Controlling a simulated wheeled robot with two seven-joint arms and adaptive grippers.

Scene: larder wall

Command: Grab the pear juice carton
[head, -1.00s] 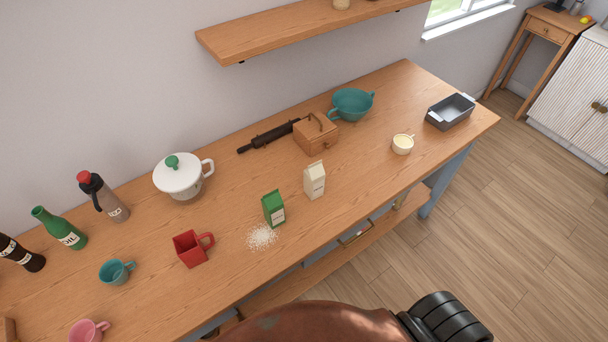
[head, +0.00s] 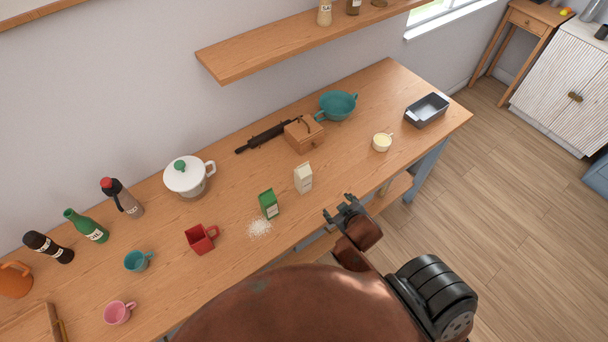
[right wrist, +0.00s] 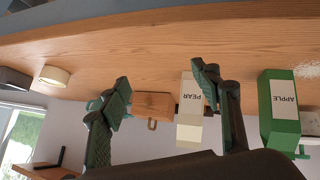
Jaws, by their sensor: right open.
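The pear juice carton (head: 303,178) is cream white and stands upright on the wooden counter, right of a green carton (head: 268,204). In the right wrist view, the pear carton (right wrist: 188,113) shows a PEAR label, and the green carton (right wrist: 280,105) reads APPLE. My right gripper (head: 344,212) is open and empty at the counter's front edge, to the right of and nearer than the pear carton. In the right wrist view, its fingers (right wrist: 158,92) are spread, with the pear carton beyond them near one finger. My left gripper is not in view.
White grains (head: 259,228) lie beside the green carton.

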